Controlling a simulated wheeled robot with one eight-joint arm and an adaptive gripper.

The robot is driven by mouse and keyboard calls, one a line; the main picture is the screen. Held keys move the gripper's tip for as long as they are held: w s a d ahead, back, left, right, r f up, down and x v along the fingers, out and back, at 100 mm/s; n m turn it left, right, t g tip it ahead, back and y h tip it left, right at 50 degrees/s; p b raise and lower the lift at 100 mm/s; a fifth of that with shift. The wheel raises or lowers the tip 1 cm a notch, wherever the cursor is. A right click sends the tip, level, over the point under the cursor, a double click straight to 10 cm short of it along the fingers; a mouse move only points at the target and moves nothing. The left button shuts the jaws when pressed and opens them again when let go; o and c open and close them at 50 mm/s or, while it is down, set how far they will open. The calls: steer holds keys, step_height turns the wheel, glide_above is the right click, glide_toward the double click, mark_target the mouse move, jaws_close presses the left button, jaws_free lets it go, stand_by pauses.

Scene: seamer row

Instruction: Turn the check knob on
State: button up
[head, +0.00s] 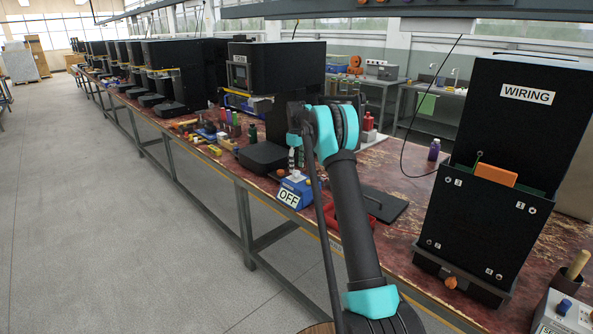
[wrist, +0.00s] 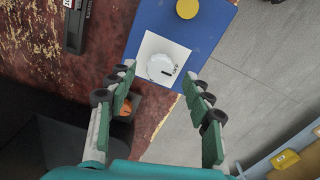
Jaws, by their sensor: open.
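The check knob (wrist: 159,67) is a round white knob with a dark pointer mark, on a white square plate on a blue box (wrist: 208,38). Small lettering that looks like OFF is beside it. In the head view the blue box (head: 296,183) stands near the bench's front edge, with a white sign reading OFF (head: 289,197); the knob itself is not clear there. My gripper (wrist: 159,73) is open and empty, its green-padded fingers spread either side of the knob in the picture. I see no contact; the height above it is hard to tell.
A yellow round button (wrist: 187,8) sits on the same box. A black WIRING stand (head: 487,180) is at the right, and a black machine (head: 268,75) behind the box. Several small tools and bottles lie along the bench (head: 400,225). The grey floor (head: 90,220) at left is clear.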

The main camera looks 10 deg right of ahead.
steer(key=shift+f, duration=1.15)
steer(key=shift+c, duration=0.6)
steer(key=c, duration=1)
